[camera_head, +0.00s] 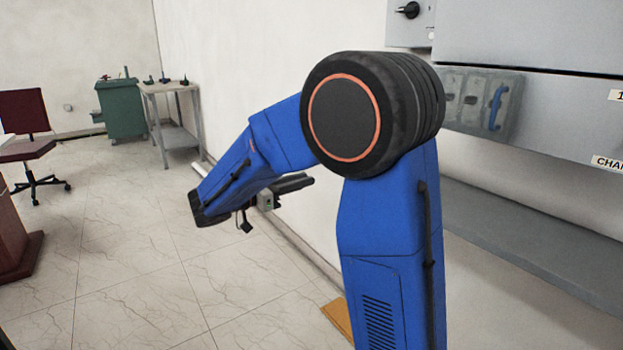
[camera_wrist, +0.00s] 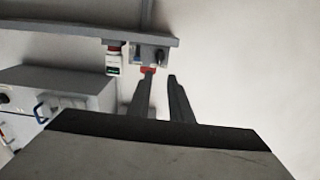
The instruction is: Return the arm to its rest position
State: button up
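My blue arm (camera_head: 385,230) rises in the front of the head view and bends at a large black joint with an orange ring. Its forearm (camera_head: 240,170) slopes down to the left, beside the white wall. My gripper (camera_wrist: 160,77) shows in the wrist view as two dark fingers with a clear gap between them. It is open and nothing is held between the fingers. In the head view the gripper is mostly hidden behind the arm, with only dark parts near the wrist showing.
A grey cabinet (camera_head: 530,45) with a blue handle (camera_head: 497,105) stands at the right. In the wrist view, a grey control box (camera_wrist: 150,54) shows beyond the fingertips. The tiled floor at left is mostly clear.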

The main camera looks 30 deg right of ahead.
jog(key=shift+a, duration=0.45)
jog(key=s+d+f+n+g+y, duration=0.15)
jog(key=s+f+n+y, duration=0.3)
jog(key=s, duration=0.55)
jog(key=s+d+f+n+y, duration=0.2)
jog(key=s+f+n+y, duration=0.25)
jog(key=s, duration=0.55)
jog(key=s+a+f+n+t+y, duration=0.4)
jog(key=s+a+n+t+y, duration=0.1)
jog(key=s+a+n+y, duration=0.3)
jog(key=shift+s+a+y, duration=0.5)
jog(key=shift+s+a, duration=0.75)
jog(key=shift+a, duration=0.6)
